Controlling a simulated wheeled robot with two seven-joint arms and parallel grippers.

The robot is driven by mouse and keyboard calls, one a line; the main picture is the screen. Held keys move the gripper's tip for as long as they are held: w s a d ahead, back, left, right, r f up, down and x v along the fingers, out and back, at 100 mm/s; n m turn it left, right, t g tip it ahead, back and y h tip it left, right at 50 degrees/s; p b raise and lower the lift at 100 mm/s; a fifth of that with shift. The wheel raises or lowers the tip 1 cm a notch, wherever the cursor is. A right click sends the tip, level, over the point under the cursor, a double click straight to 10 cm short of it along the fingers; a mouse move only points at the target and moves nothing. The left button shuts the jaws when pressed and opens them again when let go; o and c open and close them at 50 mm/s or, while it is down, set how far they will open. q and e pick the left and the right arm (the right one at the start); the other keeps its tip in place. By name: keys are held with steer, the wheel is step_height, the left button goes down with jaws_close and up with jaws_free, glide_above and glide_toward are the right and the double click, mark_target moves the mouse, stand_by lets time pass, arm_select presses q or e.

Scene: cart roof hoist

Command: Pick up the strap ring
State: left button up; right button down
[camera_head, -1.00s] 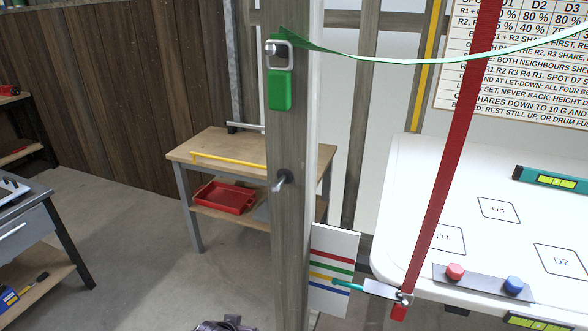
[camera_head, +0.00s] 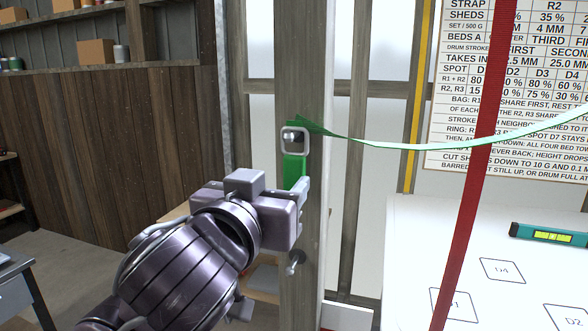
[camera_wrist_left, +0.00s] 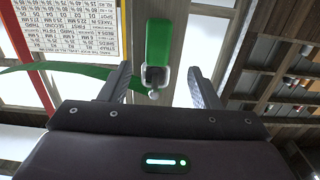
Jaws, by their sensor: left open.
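The strap ring (camera_head: 294,141), a squarish pale metal ring, hangs on a peg on the grey wooden post (camera_head: 303,90). A green strap (camera_head: 420,145) runs from it to the right, and a green tab (camera_head: 294,170) hangs below it. My left gripper (camera_head: 277,190) is in front of the post, just below the ring, and hides part of the tab. In the left wrist view the ring (camera_wrist_left: 155,76) shows between the open fingers of my left gripper (camera_wrist_left: 159,68), with nothing gripped. Whether the fingers reach beside it I cannot tell. My right gripper is not in view.
A second peg (camera_head: 295,262) sticks out of the post below my gripper. A red strap (camera_head: 470,190) slants down on the right, in front of a white board (camera_head: 440,225) with a teal level (camera_head: 548,234). A printed chart (camera_head: 520,100) hangs behind.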

mark_target(292, 168)
arm_select(q)
steer(key=p+x, duration=0.1)
steer(key=x, duration=0.5)
steer(key=shift+p, duration=0.4)
steer(key=shift+w+d, duration=0.2)
steer(key=shift+w, duration=0.15)
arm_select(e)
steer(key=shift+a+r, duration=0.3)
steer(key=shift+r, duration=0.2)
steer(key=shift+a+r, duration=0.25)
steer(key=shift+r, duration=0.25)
arm_select(q)
steer(key=shift+c, duration=1)
steer(key=c, duration=0.9)
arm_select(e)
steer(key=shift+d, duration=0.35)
arm_select(q)
steer(key=shift+r, duration=0.1)
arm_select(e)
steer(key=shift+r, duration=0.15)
